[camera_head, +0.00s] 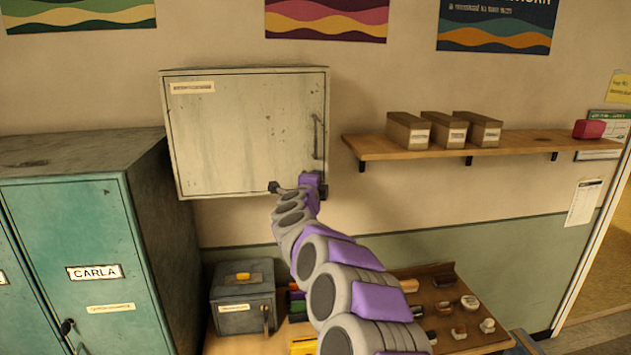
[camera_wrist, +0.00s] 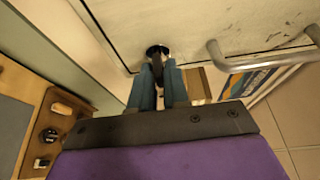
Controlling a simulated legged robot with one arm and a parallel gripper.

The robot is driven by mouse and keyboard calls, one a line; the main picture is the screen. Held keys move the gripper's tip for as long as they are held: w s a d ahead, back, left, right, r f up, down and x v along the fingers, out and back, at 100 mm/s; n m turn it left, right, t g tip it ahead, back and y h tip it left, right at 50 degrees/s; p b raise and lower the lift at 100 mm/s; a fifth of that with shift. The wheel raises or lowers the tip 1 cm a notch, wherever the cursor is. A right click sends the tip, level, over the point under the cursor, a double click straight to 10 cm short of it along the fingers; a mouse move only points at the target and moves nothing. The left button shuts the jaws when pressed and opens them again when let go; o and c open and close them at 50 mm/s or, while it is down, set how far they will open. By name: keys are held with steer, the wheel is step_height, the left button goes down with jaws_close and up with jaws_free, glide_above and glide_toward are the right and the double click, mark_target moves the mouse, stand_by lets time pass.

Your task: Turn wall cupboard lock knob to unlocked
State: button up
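The wall cupboard (camera_head: 245,125) is a pale, worn metal box with its door shut and a vertical bar handle (camera_head: 317,136) near the door's right edge. My arm reaches up to the door's lower right corner and hides the lock knob in the head view. In the wrist view the dark lock knob (camera_wrist: 157,52) sits on the door near its edge. My gripper (camera_wrist: 158,72) has a finger on each side of the knob's dark grip and looks shut on it. I cannot read the knob's lock marking. The bar handle also shows right of the fingers (camera_wrist: 262,62).
A teal locker (camera_head: 100,235) stands at left. A wooden shelf (camera_head: 560,142) with several boxes is on the wall at right. Below the cupboard, a grey box (camera_head: 243,300) and a board of small items (camera_head: 450,315) lie on the table. The doorway at far right is open.

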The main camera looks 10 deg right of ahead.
steer(key=o, duration=0.4)
steer(key=shift+w+d+f, duration=0.1)
steer(key=shift+w+f, duration=0.05)
steer(key=shift+f, duration=0.05)
steer(key=shift+c, duration=0.2)
steer(key=shift+r, duration=0.1)
steer(key=b+v, duration=0.2)
steer(key=v, duration=1.5)
steer(key=shift+b, duration=0.3)
